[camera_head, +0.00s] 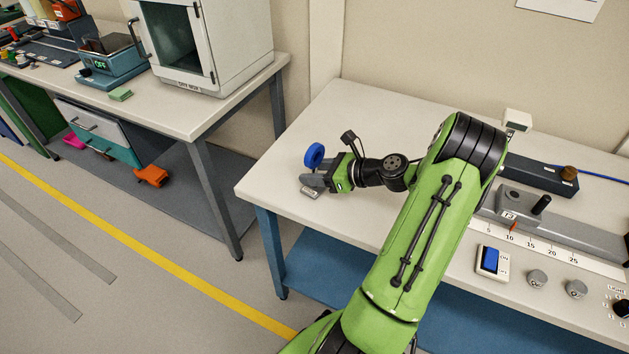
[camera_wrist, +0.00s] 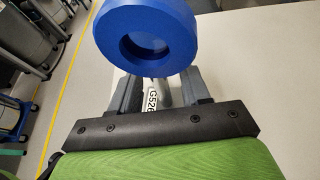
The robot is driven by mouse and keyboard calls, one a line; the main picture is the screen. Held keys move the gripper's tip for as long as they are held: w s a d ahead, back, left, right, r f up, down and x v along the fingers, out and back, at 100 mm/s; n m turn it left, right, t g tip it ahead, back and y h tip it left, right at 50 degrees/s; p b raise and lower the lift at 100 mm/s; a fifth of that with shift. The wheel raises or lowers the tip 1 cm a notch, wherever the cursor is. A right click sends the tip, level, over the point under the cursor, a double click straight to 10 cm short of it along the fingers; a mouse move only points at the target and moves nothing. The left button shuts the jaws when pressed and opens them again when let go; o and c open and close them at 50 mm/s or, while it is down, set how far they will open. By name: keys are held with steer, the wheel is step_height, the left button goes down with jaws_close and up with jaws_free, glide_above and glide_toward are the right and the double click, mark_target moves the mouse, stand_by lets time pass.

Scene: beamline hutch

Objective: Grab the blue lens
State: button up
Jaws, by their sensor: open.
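The blue lens (camera_head: 314,155) is a thick blue ring near the left end of the right-hand table. It stands with its round face showing, and its foot is hidden behind my gripper in the head view. My gripper (camera_head: 313,184) is low over the tabletop, right at the lens. In the wrist view the blue lens (camera_wrist: 146,37) fills the upper middle, just beyond my open gripper (camera_wrist: 155,85). A label reading G526 (camera_wrist: 153,98) shows between the two fingers. Whether the fingers touch the lens or its base, I cannot tell.
The right-hand table (camera_head: 290,210) is bare around the lens, with its left edge close by. A rail with a scale (camera_head: 560,235), a blue switch (camera_head: 490,261) and knobs (camera_head: 537,279) lie to the right. A separate table with a white cabinet (camera_head: 215,45) stands left.

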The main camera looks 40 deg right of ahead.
steer(key=shift+x, duration=1.05)
steer(key=shift+d, duration=0.1)
jaws_close()
